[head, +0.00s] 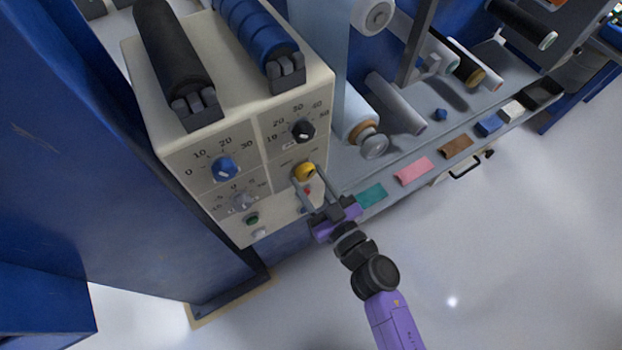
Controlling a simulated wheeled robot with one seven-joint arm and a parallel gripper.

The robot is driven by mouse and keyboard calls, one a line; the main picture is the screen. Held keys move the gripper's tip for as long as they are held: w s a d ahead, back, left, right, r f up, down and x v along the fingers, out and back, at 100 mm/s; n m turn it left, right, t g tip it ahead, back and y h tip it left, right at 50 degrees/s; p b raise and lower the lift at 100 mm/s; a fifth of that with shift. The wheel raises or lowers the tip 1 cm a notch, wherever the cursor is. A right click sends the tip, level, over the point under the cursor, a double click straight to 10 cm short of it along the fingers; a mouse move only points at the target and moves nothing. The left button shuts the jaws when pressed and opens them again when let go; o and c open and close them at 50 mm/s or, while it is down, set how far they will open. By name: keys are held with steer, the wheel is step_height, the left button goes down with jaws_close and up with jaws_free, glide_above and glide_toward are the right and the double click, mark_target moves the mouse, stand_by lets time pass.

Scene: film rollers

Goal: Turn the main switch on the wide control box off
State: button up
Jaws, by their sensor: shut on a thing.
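The wide cream control box (180,145) stands at the upper left of the head view. Its front carries a blue knob (224,168), a black knob (302,131), a grey knob (242,201) and a yellow knob (304,171) with a small red part below it. My gripper (304,180) reaches up from the lower right, and its two fingers are shut on the yellow knob at the panel's right side. The fingers partly cover the area below the knob. I cannot read the label there or tell the knob's exact setting.
A black roller (172,55) and a blue roller (258,40) lie on top of the box. Right of it runs a grey machine bed with several rollers and a ledge with coloured pads, such as a pink one (413,171). A blue frame (125,170) stands left. The floor (500,270) is clear.

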steer(key=n, duration=0.6)
steer(key=shift+d+n, duration=0.1)
steer(key=shift+n, duration=0.3)
steer(key=n, duration=0.3)
steer(key=shift+r, duration=0.1)
steer(key=shift+n, duration=1.9)
steer(key=o, duration=1.4)
steer(key=shift+c, duration=0.2)
steer(key=shift+d, duration=0.1)
